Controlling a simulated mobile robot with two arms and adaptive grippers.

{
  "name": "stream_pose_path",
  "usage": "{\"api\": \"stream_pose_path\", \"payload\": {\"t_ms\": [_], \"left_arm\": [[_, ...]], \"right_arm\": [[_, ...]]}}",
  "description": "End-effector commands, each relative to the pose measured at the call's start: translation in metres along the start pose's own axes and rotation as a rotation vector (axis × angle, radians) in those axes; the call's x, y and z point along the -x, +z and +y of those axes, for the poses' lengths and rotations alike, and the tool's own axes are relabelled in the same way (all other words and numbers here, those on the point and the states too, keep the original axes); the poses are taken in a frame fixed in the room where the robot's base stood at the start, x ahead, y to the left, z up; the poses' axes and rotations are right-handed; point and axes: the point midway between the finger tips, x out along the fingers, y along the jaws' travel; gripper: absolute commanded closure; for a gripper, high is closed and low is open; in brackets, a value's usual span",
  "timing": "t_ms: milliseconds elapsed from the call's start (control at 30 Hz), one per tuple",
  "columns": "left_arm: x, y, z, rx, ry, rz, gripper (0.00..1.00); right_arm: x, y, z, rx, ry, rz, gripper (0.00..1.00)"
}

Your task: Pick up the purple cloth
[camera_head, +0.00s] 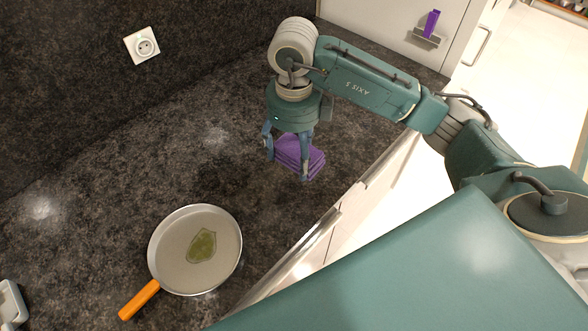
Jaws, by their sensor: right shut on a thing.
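The purple cloth (313,160) is folded in layers on the dark speckled counter, right of the pan. My right gripper (287,165) comes down over it from above, its fingers on either side of the cloth's left part. The gripper is shut on the cloth. Its fingers hide part of the cloth, and I cannot tell whether the cloth is clear of the counter. My left gripper is not in view.
A pan (222,265) with an orange handle and a greenish patch inside stands on the counter (110,215). A wall socket (145,46) is at the upper left. A purple object (431,22) sits on a cabinet handle at the upper right. The counter's front edge runs beside the cloth.

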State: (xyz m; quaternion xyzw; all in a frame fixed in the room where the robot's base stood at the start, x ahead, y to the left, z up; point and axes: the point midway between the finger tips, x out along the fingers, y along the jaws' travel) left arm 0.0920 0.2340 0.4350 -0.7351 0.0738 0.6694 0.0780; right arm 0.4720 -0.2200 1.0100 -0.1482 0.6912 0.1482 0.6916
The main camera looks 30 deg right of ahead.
Motion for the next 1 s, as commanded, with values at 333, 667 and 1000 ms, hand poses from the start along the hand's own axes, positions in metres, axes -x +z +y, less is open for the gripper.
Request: {"api": "stream_pose_path", "payload": {"t_ms": [333,667,1000], "left_arm": [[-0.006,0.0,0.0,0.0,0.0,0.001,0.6],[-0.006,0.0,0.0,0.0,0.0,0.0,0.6],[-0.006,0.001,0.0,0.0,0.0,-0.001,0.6]], "right_arm": [[0.082,0.001,-0.001,0.0,-0.005,-0.005,0.52],[0.118,0.0,0.0,0.0,-0.001,-0.001,0.52],[0.121,-0.001,0.001,0.051,-0.001,0.001,0.52]]}}
